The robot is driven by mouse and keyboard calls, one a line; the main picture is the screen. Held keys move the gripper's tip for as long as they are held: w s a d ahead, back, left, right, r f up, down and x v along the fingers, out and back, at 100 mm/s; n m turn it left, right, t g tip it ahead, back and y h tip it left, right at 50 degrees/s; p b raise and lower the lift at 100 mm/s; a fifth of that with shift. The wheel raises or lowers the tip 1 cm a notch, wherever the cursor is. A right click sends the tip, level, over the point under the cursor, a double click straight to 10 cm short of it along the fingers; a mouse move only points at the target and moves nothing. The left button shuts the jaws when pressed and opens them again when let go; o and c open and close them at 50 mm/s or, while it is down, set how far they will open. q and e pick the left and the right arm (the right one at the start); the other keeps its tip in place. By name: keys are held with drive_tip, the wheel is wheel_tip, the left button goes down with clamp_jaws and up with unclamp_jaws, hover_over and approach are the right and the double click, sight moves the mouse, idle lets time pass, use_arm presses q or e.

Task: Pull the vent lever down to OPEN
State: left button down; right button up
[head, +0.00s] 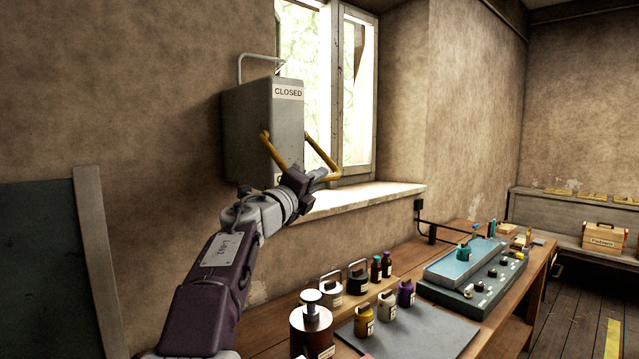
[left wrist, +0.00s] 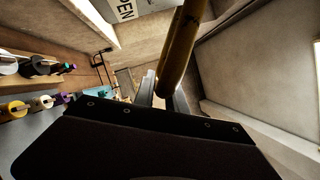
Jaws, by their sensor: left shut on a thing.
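The grey vent box (head: 250,135) is on the wall beside the window, with a CLOSED label (head: 288,92) near its top. Its yellow lever (head: 322,157) slopes down and outward from the box. My left gripper (head: 318,177) is shut on the low outer end of the lever. In the left wrist view the yellow lever (left wrist: 180,50) runs down between the fingers (left wrist: 165,98), and a label reading OPEN (left wrist: 125,10) shows at the top edge. In the head view the lower label is mostly hidden behind the gripper. My right gripper is not in view.
A wooden bench (head: 400,335) below holds bottles, jars, weights and a blue-topped control panel (head: 465,265). The window sill (head: 370,198) juts out just behind and below the gripper.

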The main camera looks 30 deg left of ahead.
use_arm(q)
drive_tip(key=shift+a+f, duration=0.1)
drive_tip(key=shift+f, duration=0.05)
idle(0.3)
drive_tip(key=c, duration=1.4)
unclamp_jaws()
drive_tip(key=shift+o, duration=0.2)
drive_tip(key=shift+w+a, duration=0.1)
drive_tip(key=s+f+b, duration=0.1)
drive_tip(key=s+b, duration=0.2)
drive_tip(key=s, duration=0.6)
drive_tip(key=shift+a+f, duration=0.2)
drive_tip(key=shift+f, duration=0.2)
